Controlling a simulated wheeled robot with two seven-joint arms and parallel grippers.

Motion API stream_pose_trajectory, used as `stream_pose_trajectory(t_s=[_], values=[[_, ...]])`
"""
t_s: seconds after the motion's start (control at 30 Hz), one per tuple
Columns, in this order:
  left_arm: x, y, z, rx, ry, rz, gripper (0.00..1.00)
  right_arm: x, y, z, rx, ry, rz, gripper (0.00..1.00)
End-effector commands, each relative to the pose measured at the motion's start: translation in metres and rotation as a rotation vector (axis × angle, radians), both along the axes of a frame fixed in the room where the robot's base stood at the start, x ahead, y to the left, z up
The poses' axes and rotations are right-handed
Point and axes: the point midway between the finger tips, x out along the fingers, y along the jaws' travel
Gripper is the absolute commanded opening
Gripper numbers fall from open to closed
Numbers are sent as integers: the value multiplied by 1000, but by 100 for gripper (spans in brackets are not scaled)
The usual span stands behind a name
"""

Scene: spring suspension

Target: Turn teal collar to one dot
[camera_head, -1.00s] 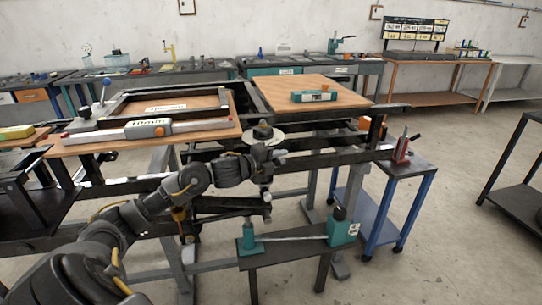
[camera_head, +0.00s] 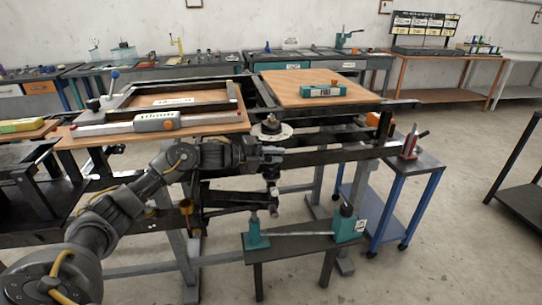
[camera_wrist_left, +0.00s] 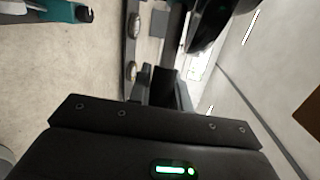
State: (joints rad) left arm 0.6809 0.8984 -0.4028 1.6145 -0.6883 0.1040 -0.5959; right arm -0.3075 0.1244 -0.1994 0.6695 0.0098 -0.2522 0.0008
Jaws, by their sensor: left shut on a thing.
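An upright strut stands at the front edge of the frame, with a pale round plate (camera_head: 271,131) and dark knob at its top and a dark lower end (camera_head: 272,188) below. My left gripper (camera_head: 273,156) reaches in from the left, level, and is shut on part of this strut just under the plate. The teal collar and its dots cannot be made out; the gripper and the small scale hide them. My right gripper is not in view.
A low dark stand (camera_head: 290,246) with teal blocks is in front, below the strut. A blue-legged cart (camera_head: 428,163) with a red tool (camera_head: 410,142) stands right. Wooden boards (camera_head: 290,90) lie behind. Open floor is at the lower right.

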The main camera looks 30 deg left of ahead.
Motion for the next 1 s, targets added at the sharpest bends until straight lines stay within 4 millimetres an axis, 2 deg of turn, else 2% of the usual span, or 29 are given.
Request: stream_pose_trajectory(t_s=[0.17,0.2,0.33,0.67,0.77,1.0], values=[[-1,-1,0,-2,-1,-2,0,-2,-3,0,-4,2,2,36],[-1,-1,0,-2,-1,-2,25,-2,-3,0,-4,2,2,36],[-1,1,0,-1,-2,1,41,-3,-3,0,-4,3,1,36],[-5,6,1,0,-2,7,41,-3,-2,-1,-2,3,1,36],[-13,14,1,1,-2,8,41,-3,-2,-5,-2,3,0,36],[-49,45,7,3,2,7,41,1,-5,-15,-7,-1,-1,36]])
